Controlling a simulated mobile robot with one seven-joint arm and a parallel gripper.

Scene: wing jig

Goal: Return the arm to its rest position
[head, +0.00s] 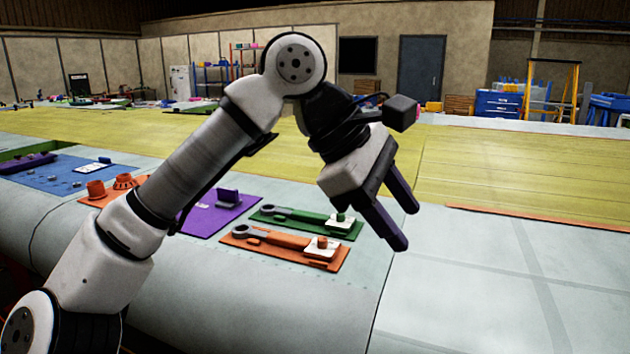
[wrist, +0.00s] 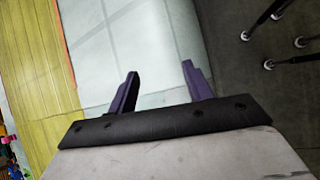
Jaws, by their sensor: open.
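My gripper (head: 403,224) is raised above the wing surface in the head view, with its two dark purple fingers pointing down and to the right. The fingers are apart and nothing is between them. My gripper also shows in the wrist view (wrist: 160,88), its fingers spread over bare pale wing panel. My arm rises from the lower left, bends at the top and comes down to the gripper.
On the wing lie an orange mat (head: 330,262) and a green mat (head: 350,233), each bearing a wrench and a pale block. A purple mat (head: 205,222) and a blue mat (head: 65,176) lie further left. The grey wing panel (head: 490,270) at right is clear.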

